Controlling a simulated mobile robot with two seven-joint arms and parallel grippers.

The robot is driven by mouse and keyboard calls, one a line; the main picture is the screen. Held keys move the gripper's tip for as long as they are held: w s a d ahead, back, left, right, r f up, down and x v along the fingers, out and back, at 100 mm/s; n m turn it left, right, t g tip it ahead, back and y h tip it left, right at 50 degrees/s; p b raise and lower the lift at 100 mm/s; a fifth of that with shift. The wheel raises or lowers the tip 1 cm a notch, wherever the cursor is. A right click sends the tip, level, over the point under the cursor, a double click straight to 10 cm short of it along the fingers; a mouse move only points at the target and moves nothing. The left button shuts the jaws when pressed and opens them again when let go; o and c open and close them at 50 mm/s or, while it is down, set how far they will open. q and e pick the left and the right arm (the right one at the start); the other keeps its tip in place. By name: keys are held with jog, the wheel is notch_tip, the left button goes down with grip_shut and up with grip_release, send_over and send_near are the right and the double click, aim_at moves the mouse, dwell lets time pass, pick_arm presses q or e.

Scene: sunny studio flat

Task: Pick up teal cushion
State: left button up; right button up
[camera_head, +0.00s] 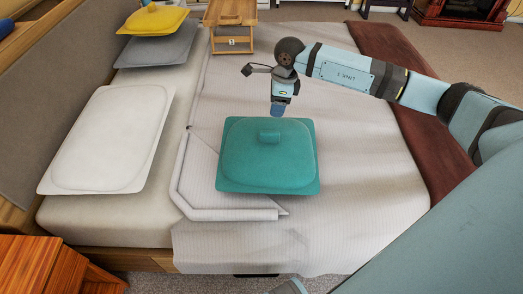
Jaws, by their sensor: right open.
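The teal cushion (268,165) lies flat on the light bed cover near the middle of the view, with a small raised teal tab on its top. My right arm comes in from the right, and its gripper (277,110) points down at the cushion's far edge, just beyond the tab. The gripper is open and holds nothing. I cannot tell whether its fingertips touch the cushion. My left gripper does not show.
A white pillow (105,140) lies on the bed at left. A yellow cushion (153,20) sits on a grey one (158,47) farther back, beside a wooden tray table (231,25). A dark red throw (435,165) covers the bed's right side. A wooden nightstand (35,262) stands at lower left.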

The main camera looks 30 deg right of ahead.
aim_at(269, 132)
jog(key=f, duration=0.4)
jog(key=a+f, duration=0.1)
jog(key=f, duration=0.1)
jog(key=shift+w+f+b, duration=0.2)
jog(key=shift+f+b, duration=0.1)
jog(key=shift+b, duration=0.05)
jog(key=f, duration=0.2)
jog(key=a+f+b, duration=0.1)
jog(key=f, duration=0.1)
jog(key=shift+a+f, duration=0.1)
jog(key=shift+f, duration=0.55)
jog(key=shift+r, duration=0.1)
grip_shut()
